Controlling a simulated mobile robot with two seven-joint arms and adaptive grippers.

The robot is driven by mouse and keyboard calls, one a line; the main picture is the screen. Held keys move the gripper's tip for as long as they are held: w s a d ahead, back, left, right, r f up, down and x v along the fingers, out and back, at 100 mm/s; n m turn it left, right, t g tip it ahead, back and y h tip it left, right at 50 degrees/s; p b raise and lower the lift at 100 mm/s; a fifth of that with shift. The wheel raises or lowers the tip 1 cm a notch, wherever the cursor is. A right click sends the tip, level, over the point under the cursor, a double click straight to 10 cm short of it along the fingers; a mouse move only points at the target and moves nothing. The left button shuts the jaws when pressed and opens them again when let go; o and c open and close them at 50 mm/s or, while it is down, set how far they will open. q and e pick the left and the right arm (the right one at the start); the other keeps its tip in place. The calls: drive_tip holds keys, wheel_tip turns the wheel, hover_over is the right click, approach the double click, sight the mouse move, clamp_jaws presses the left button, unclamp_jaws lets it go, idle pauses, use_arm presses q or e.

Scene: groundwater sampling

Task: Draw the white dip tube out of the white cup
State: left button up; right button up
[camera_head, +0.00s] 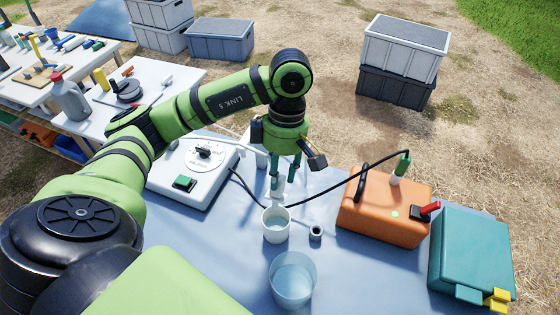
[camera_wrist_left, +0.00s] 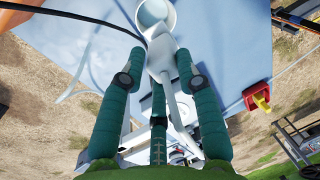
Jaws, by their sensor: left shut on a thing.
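The white cup (camera_head: 276,231) stands on the blue-grey table, below my left gripper (camera_head: 284,180). In the left wrist view the cup (camera_wrist_left: 153,14) is at the top, beyond the fingertips. My left gripper (camera_wrist_left: 160,82) has its teal fingers shut on the white dip tube (camera_wrist_left: 163,58). In the head view only a short pale part of the tube (camera_head: 277,198) shows below the fingers, just above or at the cup's rim. I cannot tell whether its lower end is still inside the cup. My right gripper is not in view.
A clear beaker (camera_head: 293,284) stands in front of the cup and a small dark-rimmed holder (camera_head: 316,233) to its right. A white pump box (camera_head: 180,190) is left. An orange box (camera_head: 380,222) and teal case (camera_head: 475,252) stand right. A black cable (camera_head: 335,188) passes near the cup.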

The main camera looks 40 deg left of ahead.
use_arm(q)
drive_tip(key=shift+r+p, duration=1.9)
drive_tip(key=shift+r, duration=0.65)
drive_tip(key=shift+d, duration=0.1)
